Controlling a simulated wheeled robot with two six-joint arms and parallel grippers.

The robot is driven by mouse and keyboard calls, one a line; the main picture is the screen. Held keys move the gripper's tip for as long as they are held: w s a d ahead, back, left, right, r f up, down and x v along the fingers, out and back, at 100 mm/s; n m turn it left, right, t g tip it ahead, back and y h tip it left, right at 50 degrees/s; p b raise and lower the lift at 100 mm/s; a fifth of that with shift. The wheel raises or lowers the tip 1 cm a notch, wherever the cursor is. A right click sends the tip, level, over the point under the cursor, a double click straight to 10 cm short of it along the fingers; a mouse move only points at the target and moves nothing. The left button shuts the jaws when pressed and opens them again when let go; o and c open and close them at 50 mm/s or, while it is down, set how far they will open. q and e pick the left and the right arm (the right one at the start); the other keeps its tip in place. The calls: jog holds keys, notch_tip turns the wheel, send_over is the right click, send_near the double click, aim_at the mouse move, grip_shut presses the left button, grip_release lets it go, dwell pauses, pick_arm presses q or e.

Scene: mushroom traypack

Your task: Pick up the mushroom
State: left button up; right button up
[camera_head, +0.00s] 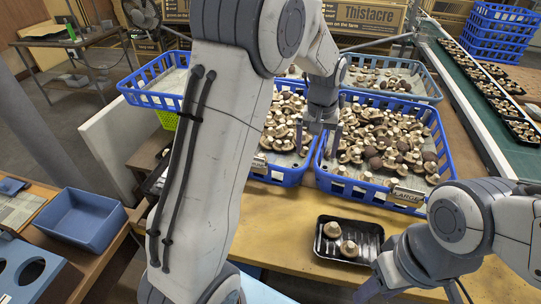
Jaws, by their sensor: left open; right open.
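Brown and pale mushrooms (385,138) fill the blue crate with a "LARGE" label (437,128) in the middle right. More mushrooms (285,118) lie in the blue crate to its left (285,176), partly hidden by my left arm. My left gripper (318,146) points down with its fingers apart, over the neighbouring walls of these two crates. No mushroom shows between its fingers. A black tray (372,232) in front holds two mushrooms (340,238). My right gripper (415,294) is low at the bottom edge, right of the tray, partly cut off, with no mushroom visible in it.
Another blue crate of mushrooms (428,88) stands behind. A green conveyor (463,63) at the right carries several filled black trays. An empty blue bin (82,221) is at the left. Bare yellow table (290,225) lies left of the black tray.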

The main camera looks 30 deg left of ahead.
pick_arm(q)
jog(key=w+a+f+n, duration=0.2)
jog(key=w+a+f, duration=0.1)
jog(key=a, duration=0.3)
jog(key=w+a+f+n, duration=0.2)
jog(key=w+a+f, duration=0.1)
jog(key=a, duration=0.4)
jog(key=n+y, duration=0.1)
jog(key=n, duration=0.1)
send_near(261, 155)
jog(key=shift+n, duration=0.3)
jog(key=f, duration=0.2)
jog(key=a+f, duration=0.1)
jog(key=f, duration=0.1)
jog(key=shift+w+f, duration=0.15)
jog(key=shift+f, duration=0.05)
jog(key=shift+w+a+f+p, duration=0.1)
jog(key=shift+f+p, duration=0.15)
jog(key=shift+f, duration=0.7)
jog(key=shift+w+d+f+p, duration=0.1)
jog(key=shift+f+p, duration=0.1)
jog(key=shift+f, duration=0.8)
jog(key=shift+w+a+f+p, duration=0.1)
jog(key=shift+f+p, duration=0.15)
jog(key=shift+f, duration=0.7)
jog(key=c, duration=1)
